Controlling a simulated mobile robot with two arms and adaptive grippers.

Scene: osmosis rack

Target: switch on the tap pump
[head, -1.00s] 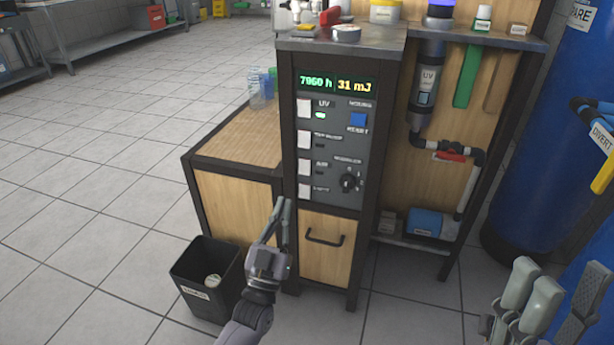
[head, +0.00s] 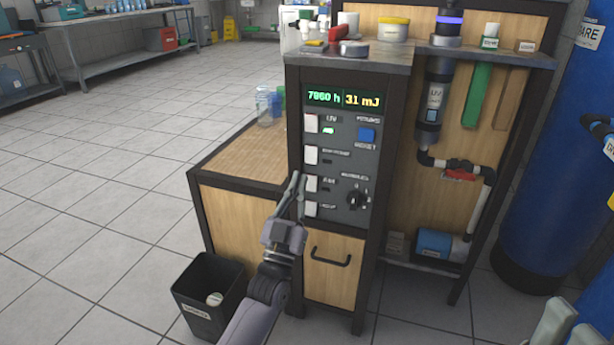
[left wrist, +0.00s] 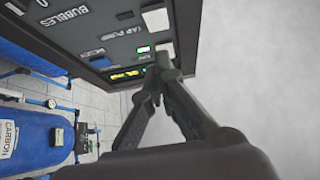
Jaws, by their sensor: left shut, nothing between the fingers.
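The tap pump switch (head: 311,155) is a pale rocker, second from the top on the dark control panel (head: 345,215). The lamp beside it looks dark. It also shows in the left wrist view (left wrist: 155,18), near the TAP PUMP label. My left gripper (head: 298,180) is shut and empty, at the panel's left edge, below the tap pump switch in the head view. Its fingertips also show in the left wrist view (left wrist: 158,75), in front of the display end; contact cannot be told. Part of my right gripper (head: 555,326) seems to show at the bottom right.
The UV switch (head: 311,123) above has a lit green lamp. Two more switches (head: 310,184) sit below, with a black knob (head: 357,199) and a blue button (head: 367,135) to their right. A black bin (head: 208,295) stands on the floor at left.

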